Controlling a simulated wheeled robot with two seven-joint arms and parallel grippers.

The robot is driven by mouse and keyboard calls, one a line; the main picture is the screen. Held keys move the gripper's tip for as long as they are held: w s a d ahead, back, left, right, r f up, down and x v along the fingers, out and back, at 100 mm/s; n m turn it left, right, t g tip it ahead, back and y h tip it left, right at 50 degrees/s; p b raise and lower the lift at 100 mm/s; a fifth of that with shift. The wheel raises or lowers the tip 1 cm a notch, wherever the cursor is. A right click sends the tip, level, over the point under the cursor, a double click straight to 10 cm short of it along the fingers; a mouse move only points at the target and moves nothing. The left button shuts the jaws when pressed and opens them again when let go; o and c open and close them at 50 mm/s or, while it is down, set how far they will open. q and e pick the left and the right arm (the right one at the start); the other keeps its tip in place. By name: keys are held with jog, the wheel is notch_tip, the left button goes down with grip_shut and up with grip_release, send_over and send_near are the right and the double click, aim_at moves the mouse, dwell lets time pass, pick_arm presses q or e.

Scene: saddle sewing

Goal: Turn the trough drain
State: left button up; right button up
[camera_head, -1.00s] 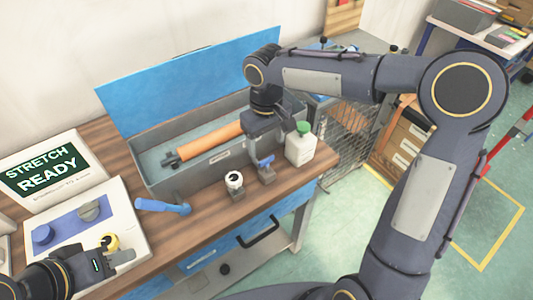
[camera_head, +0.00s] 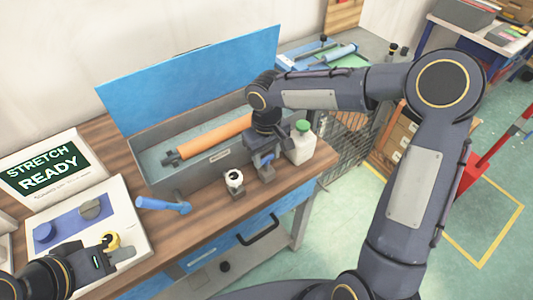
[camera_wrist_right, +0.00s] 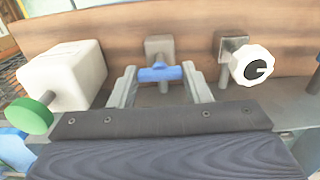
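The grey trough (camera_head: 177,184) stands on the wooden bench with an orange roller (camera_head: 215,138) lying in it. On its front, a blue T-shaped handle (camera_head: 267,159) on a grey block looks like the drain; it also shows in the right wrist view (camera_wrist_right: 160,73), with its bar crosswise. My right gripper (camera_wrist_right: 161,78) is open and empty, with one finger on each side of the blue handle. I cannot tell whether they touch it. My left gripper (camera_head: 122,254) is at the lower left by a yellow round piece (camera_head: 111,242); its finger gap is unclear.
A blue-handled tool (camera_head: 163,205) lies in front of the trough. A "STRETCH READY" sign (camera_head: 45,168) stands left.

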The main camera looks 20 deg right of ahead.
jog(key=shift+c, duration=0.7)
jog(key=shift+n, duration=0.4)
jog(key=n, duration=0.2)
jog(key=shift+n, duration=0.4)
jog(key=n+p, duration=0.1)
jog(key=n, duration=0.3)
jog(key=shift+n, duration=0.7)
jog(key=o, duration=1)
